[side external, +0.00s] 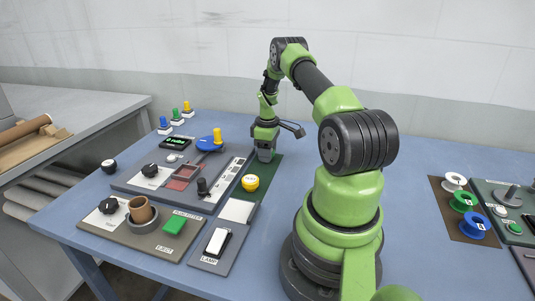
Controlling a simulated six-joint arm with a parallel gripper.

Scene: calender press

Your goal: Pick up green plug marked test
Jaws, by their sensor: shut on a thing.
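My gripper (265,156) is at the far end of a dark green board (271,172), pointing down. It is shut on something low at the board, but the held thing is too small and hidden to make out. No green plug with a readable "test" mark shows. A small green piece (175,113) stands on a white base at the back left, between a blue piece (163,121) and a yellow piece (187,105). Any writing on their bases is too small to read.
A yellow round knob (250,183) sits just in front of my gripper. Grey control panels with a brown cup (140,209), a green button (174,226) and a lamp switch (218,242) lie left. Spools (463,201) lie at the right.

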